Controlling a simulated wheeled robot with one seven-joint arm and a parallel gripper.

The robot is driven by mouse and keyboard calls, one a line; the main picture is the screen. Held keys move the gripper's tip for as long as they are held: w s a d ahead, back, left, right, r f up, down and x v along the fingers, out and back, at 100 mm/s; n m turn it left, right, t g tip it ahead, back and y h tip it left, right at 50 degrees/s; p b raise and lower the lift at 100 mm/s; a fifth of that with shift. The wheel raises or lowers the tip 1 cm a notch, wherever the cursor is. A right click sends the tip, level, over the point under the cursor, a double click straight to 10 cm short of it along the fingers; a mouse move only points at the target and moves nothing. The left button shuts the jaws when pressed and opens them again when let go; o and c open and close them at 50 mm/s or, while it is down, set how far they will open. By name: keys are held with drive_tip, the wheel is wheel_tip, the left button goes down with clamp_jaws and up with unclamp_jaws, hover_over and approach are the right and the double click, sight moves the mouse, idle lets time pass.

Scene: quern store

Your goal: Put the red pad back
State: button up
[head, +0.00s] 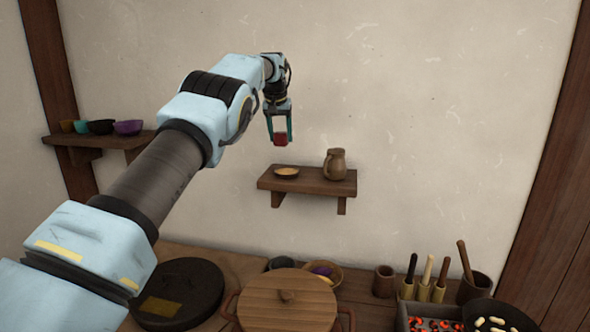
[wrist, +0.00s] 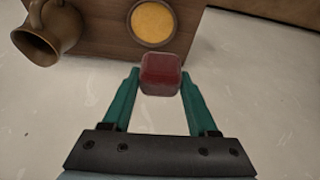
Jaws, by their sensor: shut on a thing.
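The red pad (head: 280,139) is a small dark-red block held between the fingertips of my gripper (head: 279,136). In the wrist view the red pad (wrist: 160,74) sits between the two green fingers of my gripper (wrist: 160,84), which is shut on it. In the head view the gripper points down and holds the pad in the air, above the small wall shelf (head: 308,183) in the picture. The shelf carries a shallow bowl with yellow content (head: 287,171) at its left and a brown jug (head: 335,163) at its right.
A left wall shelf (head: 98,140) holds several small bowls. On the counter below are a dark round stone (head: 178,292), a lidded pot (head: 287,302), a wooden cup (head: 384,281), upright-handled tools and a tray of small pieces (head: 433,318). The wall around the gripper is bare.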

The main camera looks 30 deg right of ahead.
sight(287, 145)
drive_tip(key=shift+s+d+r, duration=0.45)
drive_tip(key=shift+r, duration=0.05)
drive_tip(key=shift+s+d, duration=0.15)
drive_tip(key=shift+s, duration=0.05)
drive_tip(key=shift+m, duration=0.3)
wheel_tip(287, 145, down, 5)
drive_tip(key=shift+r, duration=0.15)
drive_tip(key=shift+f+p, duration=0.5)
drive_tip(key=shift+f, duration=1.9)
drive_tip(key=shift+f, duration=0.1)
drive_tip(key=o, duration=1.3)
drive_tip(key=b+v, duration=0.4)
drive_tip(key=v, duration=0.8)
